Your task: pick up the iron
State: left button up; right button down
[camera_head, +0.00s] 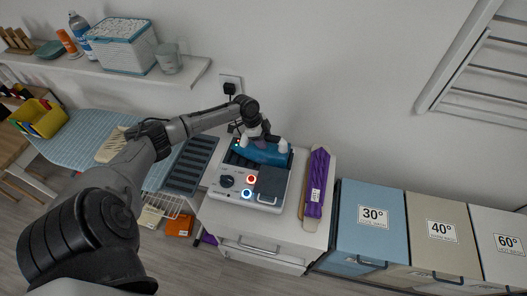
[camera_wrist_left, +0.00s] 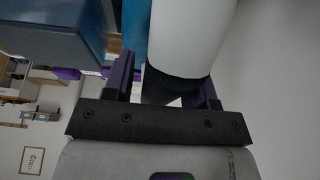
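The iron (camera_head: 262,153), blue with white parts, sits on the white steam station (camera_head: 245,198) on the cabinet. My left gripper (camera_head: 262,139) is at the top of the iron, reaching in from the left. In the left wrist view, its two purple-grey fingers (camera_wrist_left: 166,88) stand apart on either side of a white and black part of the iron (camera_wrist_left: 190,35). A gap shows beside the left finger, so the gripper looks open around this part. The fingertips are partly hidden in the head view. My right gripper is not in view.
A purple rolled item (camera_head: 318,183) lies to the right of the station. Blue, beige and white bins (camera_head: 373,240) stand further right. A dark ribbed mat (camera_head: 190,165) and the blue ironing board (camera_head: 90,128) are to the left. A shelf (camera_head: 110,72) with a basket is above.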

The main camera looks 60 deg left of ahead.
pick_arm(q)
jog(key=c, duration=0.7)
jog(key=shift+r, duration=0.15)
jog(key=shift+c, duration=0.8)
